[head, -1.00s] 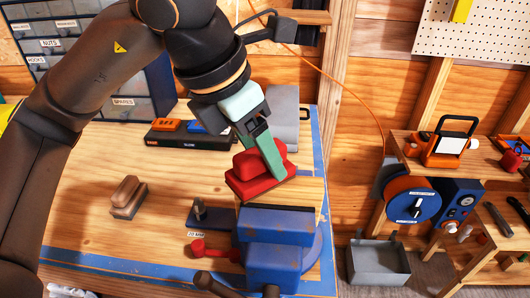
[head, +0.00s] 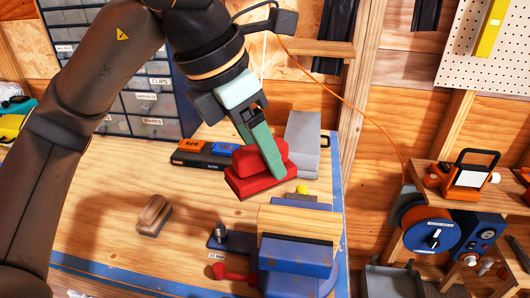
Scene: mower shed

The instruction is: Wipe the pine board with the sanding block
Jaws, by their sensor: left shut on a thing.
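My left gripper (head: 268,158) is shut on the red sanding block (head: 250,178), with its green fingers reaching down over the block. The pine board (head: 300,222) is held in the blue vise (head: 300,258) at the front right of the bench. In the picture the block is up and left of the board, apart from its far edge. I cannot tell how high the block is above the bench. My right gripper is not in view.
A wooden-backed brush (head: 154,214) lies on the bench (head: 110,215) at left. A black tray with an orange and a blue item (head: 205,153) and a grey case (head: 303,143) stand behind the block.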

